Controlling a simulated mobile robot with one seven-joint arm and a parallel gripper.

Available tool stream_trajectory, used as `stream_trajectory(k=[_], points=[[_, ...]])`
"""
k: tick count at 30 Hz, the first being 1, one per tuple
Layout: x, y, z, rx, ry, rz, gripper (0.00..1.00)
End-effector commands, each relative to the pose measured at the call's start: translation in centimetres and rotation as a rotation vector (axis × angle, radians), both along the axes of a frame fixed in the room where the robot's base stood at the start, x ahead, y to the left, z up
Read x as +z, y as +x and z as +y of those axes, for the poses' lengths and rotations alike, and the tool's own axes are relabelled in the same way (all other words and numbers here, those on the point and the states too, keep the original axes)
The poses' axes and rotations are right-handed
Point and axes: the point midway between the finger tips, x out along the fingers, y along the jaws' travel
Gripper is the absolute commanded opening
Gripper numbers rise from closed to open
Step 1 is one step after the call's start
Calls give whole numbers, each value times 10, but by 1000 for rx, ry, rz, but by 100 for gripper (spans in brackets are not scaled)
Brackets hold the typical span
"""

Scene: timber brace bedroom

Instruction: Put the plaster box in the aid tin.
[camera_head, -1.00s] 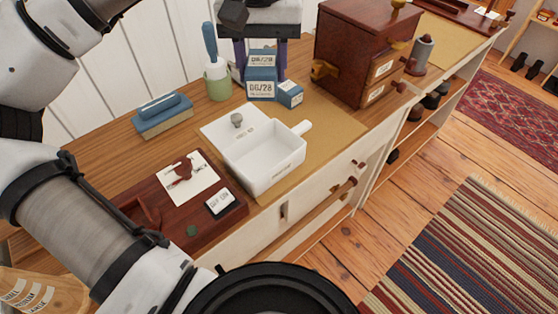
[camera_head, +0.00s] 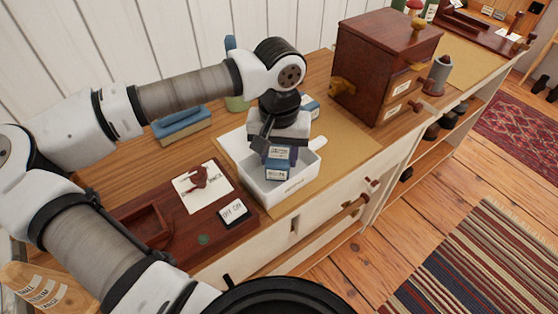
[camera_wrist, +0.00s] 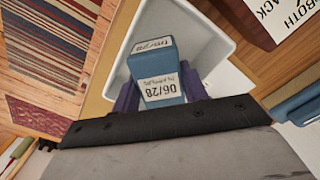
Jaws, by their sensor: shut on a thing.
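The plaster box is blue with white labels and shows in the head view (camera_head: 278,163) and the wrist view (camera_wrist: 153,65). My gripper (camera_head: 275,150) is shut on it, with purple fingers on both sides of it in the wrist view (camera_wrist: 158,98). The box is held upright over the white aid tin (camera_head: 285,192), within its open part. The tin also shows in the wrist view (camera_wrist: 205,25). Its lid lies open toward the wall, partly behind my arm. I cannot tell whether the box touches the tin's floor.
A red-brown tray (camera_head: 150,222) with a paper and a small white-topped box (camera_head: 233,212) is left of the tin. A blue block (camera_head: 181,124) lies behind. A wooden drawer cabinet (camera_head: 378,65) stands right. Another blue box (camera_head: 310,107) is partly hidden behind my gripper.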

Motion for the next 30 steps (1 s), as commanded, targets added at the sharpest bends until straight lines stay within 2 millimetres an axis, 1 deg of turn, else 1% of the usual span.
stream_trajectory(k=[1,3,6,14,19,20,24,30], points=[[-8,0,0,0,-2,3,20],[-18,0,0,-1,-1,3,20],[-27,0,0,-1,-2,1,20],[-28,0,0,-1,-1,0,20],[-33,0,0,0,0,0,20],[-31,0,0,0,0,0,47],[-31,0,0,0,0,0,65],[-31,0,0,0,0,0,65]])
